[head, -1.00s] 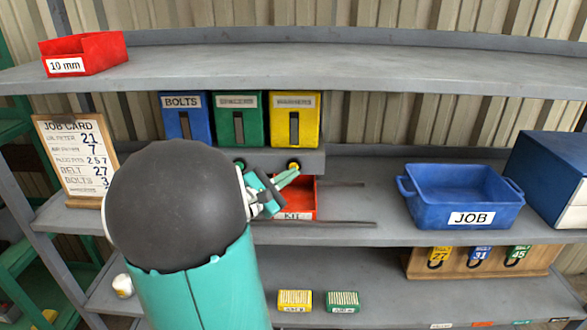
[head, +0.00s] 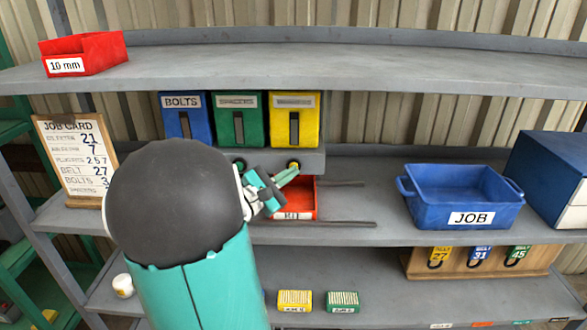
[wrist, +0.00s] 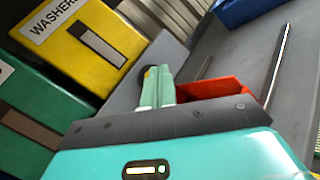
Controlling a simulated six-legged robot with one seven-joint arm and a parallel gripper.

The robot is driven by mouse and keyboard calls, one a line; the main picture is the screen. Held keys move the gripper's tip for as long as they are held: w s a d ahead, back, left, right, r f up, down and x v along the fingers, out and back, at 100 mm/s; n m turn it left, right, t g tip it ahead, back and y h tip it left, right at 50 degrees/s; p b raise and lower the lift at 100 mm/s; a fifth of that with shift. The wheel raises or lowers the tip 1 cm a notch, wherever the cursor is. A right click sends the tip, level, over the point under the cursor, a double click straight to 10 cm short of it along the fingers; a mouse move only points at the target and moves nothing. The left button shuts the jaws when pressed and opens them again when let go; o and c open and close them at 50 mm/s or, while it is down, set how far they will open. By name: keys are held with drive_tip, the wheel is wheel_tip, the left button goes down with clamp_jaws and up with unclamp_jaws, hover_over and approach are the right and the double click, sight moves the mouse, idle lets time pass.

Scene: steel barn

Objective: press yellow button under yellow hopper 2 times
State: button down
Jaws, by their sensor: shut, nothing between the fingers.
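The yellow hopper (head: 294,118), labelled WASHERS, is the rightmost of three hoppers; it also shows in the wrist view (wrist: 88,40). The yellow button (head: 294,166) sits in a dark ring on the grey front panel below it. My gripper (head: 295,172) is shut and empty, with its fingertips at the button's lower edge. In the wrist view my fingers (wrist: 157,84) lie together and cover most of the button, of which only a dark and yellow edge (wrist: 147,74) shows. I cannot tell whether they touch it.
A green hopper (head: 237,118) and a blue BOLTS hopper (head: 183,115) stand to the left. A red KIT bin (head: 305,200) sits below the panel, close to my gripper. A blue JOB tote (head: 462,190) stands right. The upper shelf (head: 300,66) runs overhead.

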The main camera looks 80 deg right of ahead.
drive_tip(key=shift+a, duration=0.15)
drive_tip(key=shift+s+a, duration=0.2)
drive_tip(key=shift+a, duration=0.45)
drive_tip(key=shift+s+a, duration=0.2)
drive_tip(key=shift+a, duration=0.6)
drive_tip(key=shift+s+a, duration=0.15)
drive_tip(key=shift+a, duration=0.7)
drive_tip(key=shift+s+a, duration=0.2)
drive_tip(key=shift+a, duration=0.6)
idle(0.6)
